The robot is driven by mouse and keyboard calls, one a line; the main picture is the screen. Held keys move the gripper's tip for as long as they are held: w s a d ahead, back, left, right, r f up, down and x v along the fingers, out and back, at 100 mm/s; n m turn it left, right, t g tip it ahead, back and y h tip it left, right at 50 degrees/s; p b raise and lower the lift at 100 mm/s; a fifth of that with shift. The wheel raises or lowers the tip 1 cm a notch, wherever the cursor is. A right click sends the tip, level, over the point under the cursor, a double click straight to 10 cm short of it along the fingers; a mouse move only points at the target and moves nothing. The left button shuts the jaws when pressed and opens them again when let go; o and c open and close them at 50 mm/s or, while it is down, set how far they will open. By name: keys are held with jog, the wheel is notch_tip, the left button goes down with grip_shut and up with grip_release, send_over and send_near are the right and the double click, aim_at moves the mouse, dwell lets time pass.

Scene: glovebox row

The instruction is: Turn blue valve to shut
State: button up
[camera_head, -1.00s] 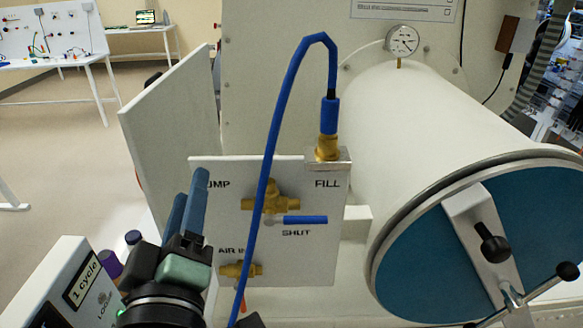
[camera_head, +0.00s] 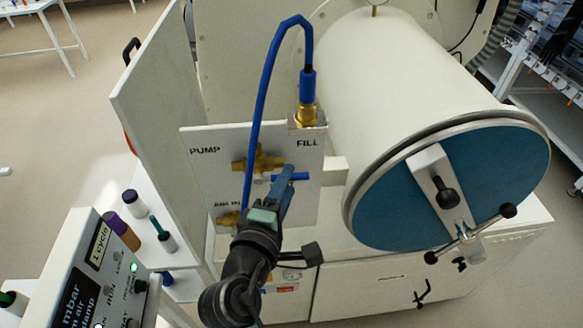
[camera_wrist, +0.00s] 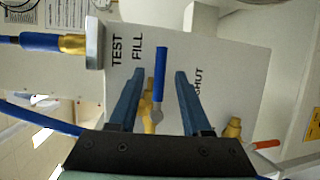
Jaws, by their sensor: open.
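The blue valve handle (camera_head: 304,177) sits on a brass valve body (camera_head: 243,164) on the white panel (camera_head: 215,150). It points right, about horizontal. SHUT is printed on the panel, and it shows beside the handle in the wrist view. My gripper (camera_head: 288,170) is in front of the handle and hides part of it. In the wrist view the blue handle (camera_wrist: 160,68) appears between the two open fingers of my gripper (camera_wrist: 160,73), apart from both in the picture. I cannot tell how deep the fingers reach.
A blue hose (camera_head: 259,105) arches from the FILL fitting (camera_head: 307,115) down past the panel, left of my gripper. A lower brass valve (camera_head: 228,219) has a red handle (camera_wrist: 267,144). The big white cylinder (camera_head: 395,85) stands right, a control box (camera_head: 100,270) at lower left.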

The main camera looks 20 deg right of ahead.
jog(key=shift+p+x, duration=0.3)
jog(key=shift+x, duration=1.25)
grip_shut()
